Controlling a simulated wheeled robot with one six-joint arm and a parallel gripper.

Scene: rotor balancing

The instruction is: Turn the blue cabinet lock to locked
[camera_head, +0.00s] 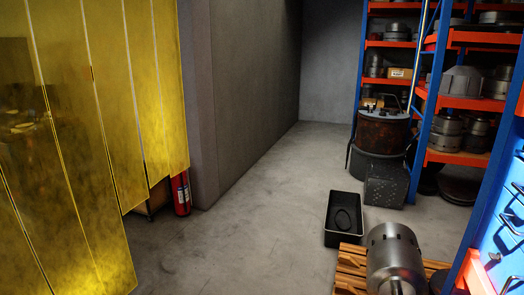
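No cabinet lock can be made out in the head view. A bright blue panel (506,262) with dark handle-like or hook-like shapes is cut off by the right edge. I cannot tell whether it belongs to the blue cabinet. My gripper is not in view.
Yellow strip curtains (75,130) hang at left, with a red extinguisher (181,194) beside them. Blue-and-orange shelving (460,158) holds metal parts at right. A black bin (342,237) and a metal cylinder (392,250) on a wooden pallet (350,268) stand in front. The middle floor (255,235) is clear.

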